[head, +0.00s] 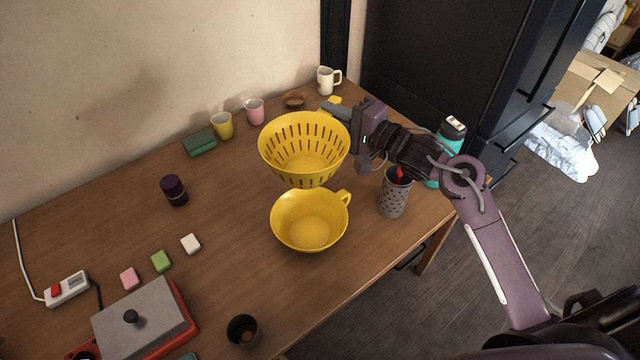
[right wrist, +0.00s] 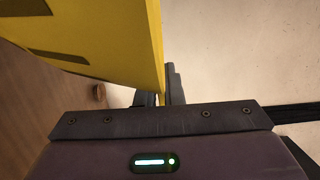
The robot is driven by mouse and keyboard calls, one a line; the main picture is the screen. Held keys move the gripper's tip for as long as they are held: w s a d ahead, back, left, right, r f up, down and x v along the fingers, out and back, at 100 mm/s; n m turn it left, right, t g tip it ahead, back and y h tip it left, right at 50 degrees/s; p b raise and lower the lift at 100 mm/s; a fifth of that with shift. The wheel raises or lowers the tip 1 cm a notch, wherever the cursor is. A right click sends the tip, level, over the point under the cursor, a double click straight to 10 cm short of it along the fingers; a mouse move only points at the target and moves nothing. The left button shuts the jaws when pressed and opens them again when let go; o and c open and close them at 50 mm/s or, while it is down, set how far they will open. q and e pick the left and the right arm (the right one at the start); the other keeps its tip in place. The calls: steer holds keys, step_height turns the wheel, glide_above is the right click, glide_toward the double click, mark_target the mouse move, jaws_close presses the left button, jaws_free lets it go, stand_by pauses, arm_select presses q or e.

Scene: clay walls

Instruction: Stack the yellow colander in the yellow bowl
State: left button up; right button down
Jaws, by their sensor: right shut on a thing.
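The yellow colander (head: 303,150), with slots around its wall, is held in the air by my right gripper (head: 340,112). The gripper is shut on the colander's right rim. In the right wrist view the colander's wall (right wrist: 110,35) runs down between the fingers (right wrist: 160,92). The yellow bowl (head: 310,220), with a handle at its right, stands upright on the table in front of the colander in the head view. The colander's base overlaps the bowl's far rim in the picture; the gap between them is hard to judge. My left gripper is not in view.
The wooden table (head: 130,220) holds a grey patterned cup (head: 394,192) right of the bowl and a teal bottle (head: 450,140) behind my right arm. A dark jar (head: 173,190), small blocks and a black cup (head: 242,330) stand left and in front. Mugs line the wall.

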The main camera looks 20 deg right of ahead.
step_height(320, 180, down, 16)
stand_by(0.4)
steer(key=shift+f+b, duration=0.35)
steer(key=shift+f, duration=0.2)
steer(key=c, duration=1.6)
jaws_free()
steer(key=shift+o, duration=0.2)
steer(key=r+v, duration=0.1)
steer(key=v, duration=1.1)
steer(key=shift+s, duration=0.1)
